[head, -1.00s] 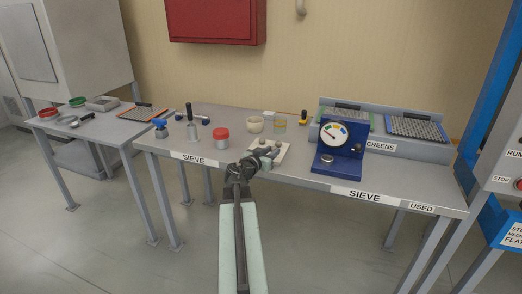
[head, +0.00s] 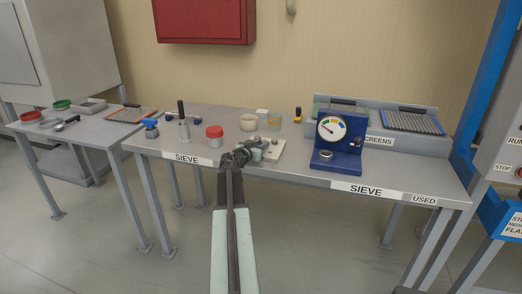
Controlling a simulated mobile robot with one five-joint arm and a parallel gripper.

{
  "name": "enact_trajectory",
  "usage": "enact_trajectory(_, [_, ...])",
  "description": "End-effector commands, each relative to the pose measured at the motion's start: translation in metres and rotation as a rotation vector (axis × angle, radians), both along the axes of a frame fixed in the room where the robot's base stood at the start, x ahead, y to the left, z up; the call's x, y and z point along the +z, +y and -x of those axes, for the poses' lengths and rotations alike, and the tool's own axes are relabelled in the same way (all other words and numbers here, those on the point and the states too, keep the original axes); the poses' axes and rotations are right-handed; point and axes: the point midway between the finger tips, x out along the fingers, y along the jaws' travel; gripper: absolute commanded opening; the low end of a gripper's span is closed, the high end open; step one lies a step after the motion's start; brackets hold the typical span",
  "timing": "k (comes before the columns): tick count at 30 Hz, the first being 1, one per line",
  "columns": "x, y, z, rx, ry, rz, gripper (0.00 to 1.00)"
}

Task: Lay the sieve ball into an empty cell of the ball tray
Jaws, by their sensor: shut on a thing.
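The ball tray (head: 272,155) is a pale, flat block near the front edge of the SIEVE table. Small grey balls (head: 265,143) show on its back part; the arm hides its front left, so I cannot tell which cells are empty. My gripper (head: 252,154) is at the tray's left front side, low over or beside it. It is shut on what seems to be the sieve ball, which is too small and covered to make out clearly. Whether the held ball touches the tray cannot be told.
A red-lidded jar (head: 215,136) stands left of the tray. A cream bowl (head: 248,122) and a yellowish glass (head: 274,123) stand behind it. A blue dial gauge (head: 337,145) stands to the right. Table between tray and gauge is clear.

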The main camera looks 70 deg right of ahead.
Motion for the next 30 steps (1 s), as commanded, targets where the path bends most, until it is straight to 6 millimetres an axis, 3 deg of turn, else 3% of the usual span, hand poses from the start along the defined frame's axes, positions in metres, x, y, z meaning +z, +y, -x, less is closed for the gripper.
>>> enact_trajectory(8, [-0.003,-0.001,0.001,-0.002,0.000,0.000,0.00])
enact_trajectory(9, [-0.001,-0.001,0.002,-0.002,0.000,0.000,0.38])
enact_trajectory(10, [-0.001,-0.001,0.002,-0.003,0.000,0.000,0.46])
enact_trajectory(11, [-0.001,-0.001,0.002,-0.003,0.000,0.000,0.49])
enact_trajectory(22, [0.005,0.000,0.004,-0.004,0.000,0.000,0.49])
enact_trajectory(30, [0.014,0.064,-0.003,-0.003,-0.001,0.000,0.49])
